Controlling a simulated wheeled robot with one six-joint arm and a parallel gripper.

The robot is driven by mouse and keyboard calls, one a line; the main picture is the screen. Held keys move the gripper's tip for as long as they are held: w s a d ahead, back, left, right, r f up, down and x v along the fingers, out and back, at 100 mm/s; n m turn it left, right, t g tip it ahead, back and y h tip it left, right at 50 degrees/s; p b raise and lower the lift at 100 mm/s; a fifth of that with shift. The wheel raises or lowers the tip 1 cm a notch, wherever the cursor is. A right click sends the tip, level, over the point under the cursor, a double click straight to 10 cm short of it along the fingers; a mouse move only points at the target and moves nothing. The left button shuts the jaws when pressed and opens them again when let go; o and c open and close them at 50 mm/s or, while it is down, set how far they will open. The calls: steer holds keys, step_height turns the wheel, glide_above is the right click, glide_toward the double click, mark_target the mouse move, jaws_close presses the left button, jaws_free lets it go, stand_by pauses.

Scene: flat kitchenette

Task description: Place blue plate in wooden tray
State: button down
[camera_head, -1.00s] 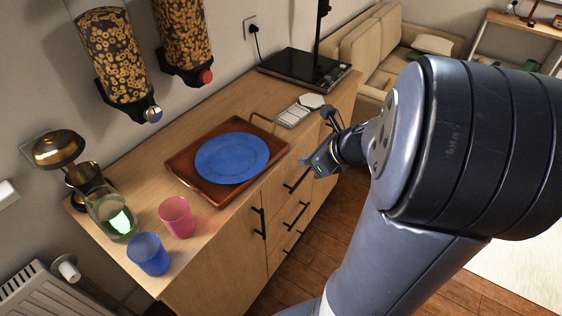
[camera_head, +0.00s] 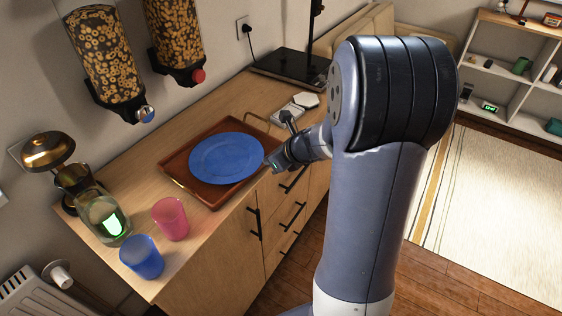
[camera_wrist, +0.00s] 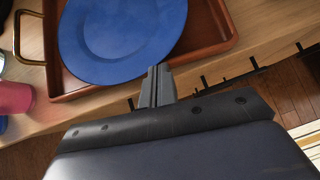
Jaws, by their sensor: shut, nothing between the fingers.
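The blue plate (camera_head: 227,158) lies in the brown wooden tray (camera_head: 172,168) on the cabinet top. It sits toward the tray's right side in the body view, and I cannot tell whether it lies fully flat. My gripper (camera_head: 273,162) is beside the plate's right edge, over the tray's front right corner. In the wrist view the shut, empty fingers (camera_wrist: 154,76) point at the near edge of the plate (camera_wrist: 118,35). The tray's rim (camera_wrist: 205,50) runs beneath them.
A pink cup (camera_head: 171,219), a blue cup (camera_head: 142,257) and a glass jar (camera_head: 106,221) stand left of the tray. Cereal dispensers (camera_head: 108,65) hang on the wall.

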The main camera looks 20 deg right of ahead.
mark_target(254, 157)
steer(key=shift+w+a, duration=0.15)
steer(key=shift+w+a+p, duration=0.2)
steer(key=shift+w+a, duration=0.15)
steer(key=shift+w, duration=0.3)
steer(key=shift+w+a+p, duration=0.15)
steer(key=shift+w+a, duration=0.15)
steer(key=shift+w, duration=0.3)
steer(key=shift+s+d, duration=0.1)
